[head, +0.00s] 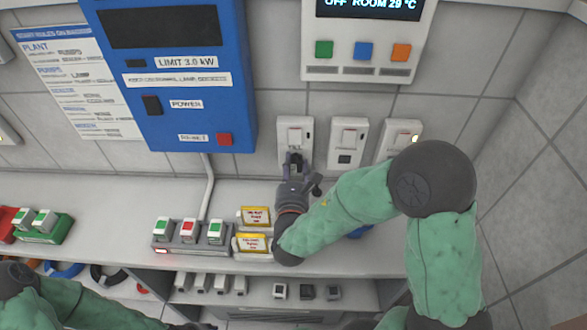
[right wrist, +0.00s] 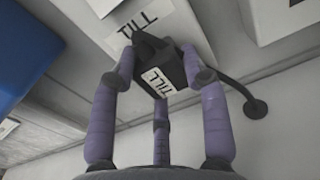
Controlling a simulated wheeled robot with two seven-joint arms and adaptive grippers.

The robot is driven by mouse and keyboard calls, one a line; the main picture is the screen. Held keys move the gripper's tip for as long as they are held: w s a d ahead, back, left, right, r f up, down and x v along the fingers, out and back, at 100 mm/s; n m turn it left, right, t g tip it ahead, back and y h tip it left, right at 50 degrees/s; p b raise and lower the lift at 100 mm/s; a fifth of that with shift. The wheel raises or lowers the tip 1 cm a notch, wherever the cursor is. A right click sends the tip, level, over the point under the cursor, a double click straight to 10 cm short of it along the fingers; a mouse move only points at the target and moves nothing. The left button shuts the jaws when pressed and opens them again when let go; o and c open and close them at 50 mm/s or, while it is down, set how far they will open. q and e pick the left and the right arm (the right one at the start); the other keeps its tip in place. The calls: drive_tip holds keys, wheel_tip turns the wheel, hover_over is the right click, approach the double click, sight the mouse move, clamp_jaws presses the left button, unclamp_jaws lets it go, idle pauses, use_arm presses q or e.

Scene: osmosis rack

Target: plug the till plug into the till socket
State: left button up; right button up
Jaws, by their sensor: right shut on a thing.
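The till plug (right wrist: 160,68) is a black block with a white TILL label and a black cable. My right gripper (head: 292,165) is shut on it, with purple-grey fingers (right wrist: 160,95) around it in the right wrist view. The plug is at the lower part of the till socket (head: 295,138), a white wall plate with a switch. The socket's TILL label (right wrist: 138,25) shows just beyond the plug. The plug hides the socket's holes, so I cannot tell whether it is seated. My left arm shows at the lower left of the head view; its gripper is not visible.
Two more white sockets (head: 347,142) are to the right; the rightmost (head: 400,138) has a lit light. A blue power box (head: 180,80) hangs at the left. Yellow cards (head: 254,216) and a switch strip (head: 190,250) stand on the counter (head: 110,195).

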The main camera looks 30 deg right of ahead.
drive_tip(key=shift+w, duration=0.1)
drive_tip(key=o, duration=1.1)
drive_tip(key=shift+d, duration=0.1)
drive_tip(key=shift+o, duration=0.2)
drive_tip(key=v, duration=1.2)
drive_tip(key=shift+f, duration=0.1)
